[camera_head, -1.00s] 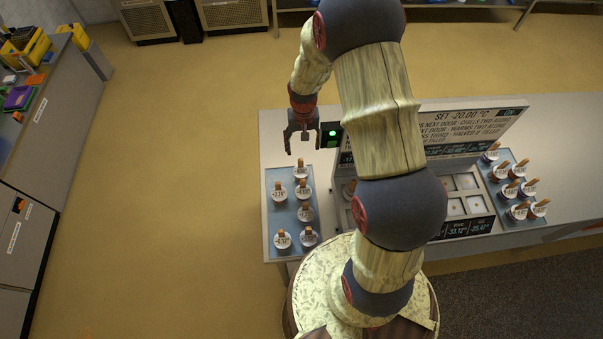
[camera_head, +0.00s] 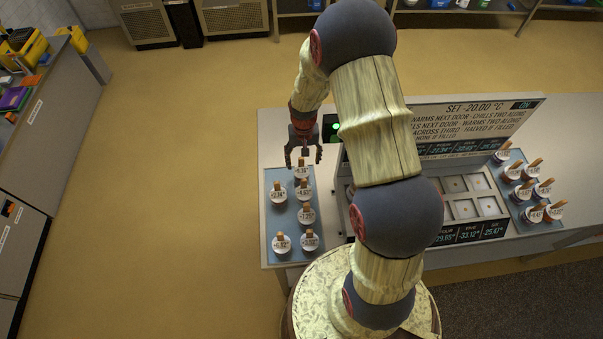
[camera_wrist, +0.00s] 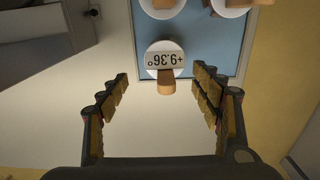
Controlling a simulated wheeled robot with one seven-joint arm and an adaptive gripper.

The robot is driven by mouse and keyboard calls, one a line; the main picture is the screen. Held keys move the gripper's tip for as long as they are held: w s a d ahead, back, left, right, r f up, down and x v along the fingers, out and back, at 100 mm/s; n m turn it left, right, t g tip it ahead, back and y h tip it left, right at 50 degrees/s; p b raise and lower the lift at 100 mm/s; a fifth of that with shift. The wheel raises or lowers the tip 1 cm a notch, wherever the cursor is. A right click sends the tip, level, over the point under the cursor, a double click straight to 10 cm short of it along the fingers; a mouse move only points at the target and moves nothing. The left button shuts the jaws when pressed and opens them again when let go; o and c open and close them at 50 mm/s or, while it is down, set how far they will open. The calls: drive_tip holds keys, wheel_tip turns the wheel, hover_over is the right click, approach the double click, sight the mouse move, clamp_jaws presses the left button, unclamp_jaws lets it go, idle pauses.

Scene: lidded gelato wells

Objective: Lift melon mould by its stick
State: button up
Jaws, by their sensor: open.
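Several round white-topped moulds with upright brown sticks stand on a blue tray (camera_head: 269,182) at the left end of the counter. The topmost mould (camera_head: 302,171) also shows in the wrist view (camera_wrist: 164,47), with a label reading +9.36° and its stick (camera_wrist: 166,82) pointing toward me. My gripper (camera_head: 304,163) is open and empty, just above that topmost mould. In the wrist view my gripper (camera_wrist: 168,88) has its two fingers spread left and right of the stick, without touching it. I cannot tell which mould is melon.
A machine with square wells (camera_head: 463,207) and a sign panel (camera_head: 480,118) stands on the counter, partly hidden by my arm. A second blue tray (camera_head: 518,207) with several moulds is at the right. Open floor lies left of the counter.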

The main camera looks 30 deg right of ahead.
sight(301, 169)
drive_tip(key=f, duration=0.5)
drive_tip(key=shift+w+a+f, duration=0.1)
drive_tip(key=shift+a+f, duration=0.25)
drive_tip(key=shift+a, duration=0.05)
drive_tip(key=shift+c, duration=1.3)
drive_tip(key=c, duration=1)
